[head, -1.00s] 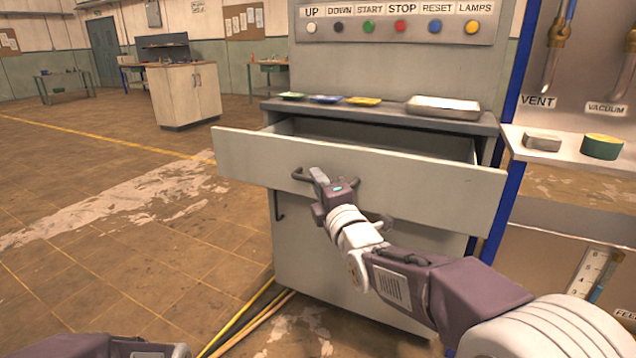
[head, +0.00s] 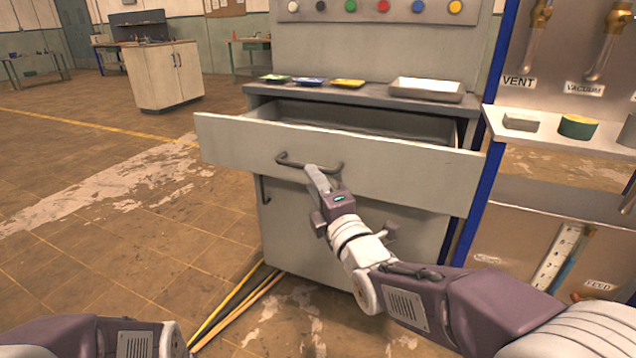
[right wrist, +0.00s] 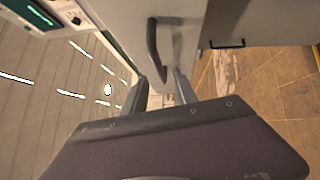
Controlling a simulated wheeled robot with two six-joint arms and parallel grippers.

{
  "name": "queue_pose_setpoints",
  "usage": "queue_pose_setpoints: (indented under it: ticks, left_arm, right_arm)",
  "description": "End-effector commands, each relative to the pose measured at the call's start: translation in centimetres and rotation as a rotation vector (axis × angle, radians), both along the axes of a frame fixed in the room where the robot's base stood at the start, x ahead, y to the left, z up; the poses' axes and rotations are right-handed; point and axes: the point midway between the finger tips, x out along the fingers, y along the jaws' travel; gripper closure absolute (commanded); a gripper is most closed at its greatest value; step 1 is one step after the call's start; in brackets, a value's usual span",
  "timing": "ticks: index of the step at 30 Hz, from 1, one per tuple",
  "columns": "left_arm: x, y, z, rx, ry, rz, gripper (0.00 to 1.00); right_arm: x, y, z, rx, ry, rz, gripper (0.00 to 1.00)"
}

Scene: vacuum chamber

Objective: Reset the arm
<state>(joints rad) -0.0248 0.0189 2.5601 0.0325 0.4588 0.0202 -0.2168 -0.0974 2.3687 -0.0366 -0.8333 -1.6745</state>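My right arm reaches in from the lower right of the head view.
The grey cabinet top (head: 375,97) holds small coloured dishes and a metal tray (head: 427,88). A button panel (head: 380,8) is above. Long rods (head: 235,305) lie on the floor. Open floor spreads left.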

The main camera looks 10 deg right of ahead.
Motion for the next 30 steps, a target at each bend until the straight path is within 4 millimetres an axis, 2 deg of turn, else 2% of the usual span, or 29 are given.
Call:
queue_pose_setpoints:
  ticks: [3,6,15,17,20,21,23,24,26,27,29,30]
  left_arm:
    - [0.0,0.0,0.6,0.000,0.000,0.000,1.00]
    - [0.0,0.0,0.7,0.000,0.000,0.000,1.00]
    - [0.0,0.0,0.8,0.000,0.000,0.000,1.00]
    - [0.0,0.0,1.4,0.000,0.000,0.000,1.00]
    - [0.0,0.0,3.6,0.000,0.000,0.000,1.00]
    - [0.0,0.0,4.6,0.000,0.000,0.000,1.00]
    - [0.0,0.0,5.9,0.000,0.000,0.000,1.00]
    - [0.0,0.0,6.7,0.000,0.000,0.000,1.00]
    - [0.0,0.0,7.7,0.000,0.000,0.000,1.00]
    - [0.0,0.0,8.3,0.000,0.000,0.000,1.00]
    - [0.0,0.0,9.3,0.000,0.000,0.000,1.00]
    - [0.0,0.0,9.9,0.000,0.000,0.000,1.00]
  right_arm:
    - [-1.5,-0.4,0.0,0.000,0.001,0.000,0.66]
    - [-2.1,-0.5,-0.2,0.000,0.001,0.000,0.66]
    - [-2.1,-0.6,-0.6,0.011,0.018,-0.001,0.66]
    - [-1.8,-1.0,-1.7,0.062,0.098,-0.007,0.66]
    - [-1.8,-2.8,-7.0,0.290,0.415,-0.075,0.66]
    - [-2.6,-3.9,-10.0,0.423,0.581,-0.142,0.66]
    - [-4.9,-5.5,-14.3,0.635,0.822,-0.289,0.66]
    - [-6.9,-6.5,-16.8,0.769,0.958,-0.408,0.66]
    - [-10.5,-7.7,-19.8,0.956,1.125,-0.612,0.66]
    - [-13.1,-8.4,-21.2,1.068,1.215,-0.761,0.66]
    - [-17.2,-9.1,-22.6,1.220,1.313,-1.005,0.66]
    - [-20.1,-9.5,-23.1,1.306,1.357,-1.178,0.66]
